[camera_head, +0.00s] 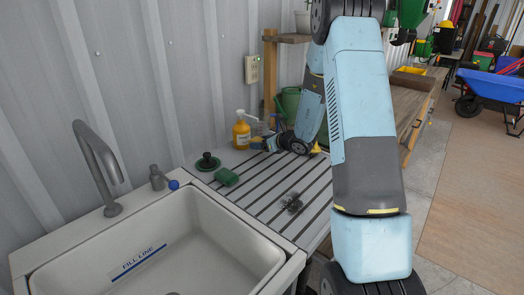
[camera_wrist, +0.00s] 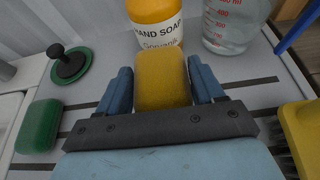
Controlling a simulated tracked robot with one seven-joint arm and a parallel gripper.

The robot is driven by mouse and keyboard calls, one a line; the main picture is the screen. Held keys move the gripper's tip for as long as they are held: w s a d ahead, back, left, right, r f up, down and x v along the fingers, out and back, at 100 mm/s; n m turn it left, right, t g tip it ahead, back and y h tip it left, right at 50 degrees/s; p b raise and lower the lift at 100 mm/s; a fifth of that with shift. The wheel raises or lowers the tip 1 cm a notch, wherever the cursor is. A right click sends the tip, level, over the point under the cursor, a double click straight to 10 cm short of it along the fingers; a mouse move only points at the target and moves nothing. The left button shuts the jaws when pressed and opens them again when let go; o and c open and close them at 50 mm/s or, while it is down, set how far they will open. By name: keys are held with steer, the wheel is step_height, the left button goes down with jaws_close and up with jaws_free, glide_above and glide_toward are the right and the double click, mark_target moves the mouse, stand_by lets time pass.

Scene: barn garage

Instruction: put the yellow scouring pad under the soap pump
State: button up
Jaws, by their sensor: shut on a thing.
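The yellow scouring pad (camera_wrist: 162,82) is between the two fingers of my gripper (camera_wrist: 164,90), which is shut on it. The soap pump (camera_wrist: 155,22) is an orange-yellow bottle with a white "HAND SOAP" label, directly beyond the pad in the wrist view. The pad's far end overlaps the label's lower part; I cannot tell whether they touch. In the head view the soap pump (camera_head: 241,133) stands upright on the draining board near the wall, with my gripper (camera_head: 258,144) just to its right. The pad is not clearly visible there.
A green pad (camera_wrist: 40,126) and a black-knobbed plug on a green disc (camera_wrist: 70,66) lie to the left. A clear graduated bottle (camera_wrist: 230,30) stands right of the soap. A yellow-backed brush (camera_wrist: 304,132) is at right.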

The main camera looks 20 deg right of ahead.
mark_target(261, 155)
steer(key=shift+w+f, duration=0.3)
steer(key=shift+f, duration=1.55)
steer(key=shift+f, duration=0.1)
steer(key=o, duration=1)
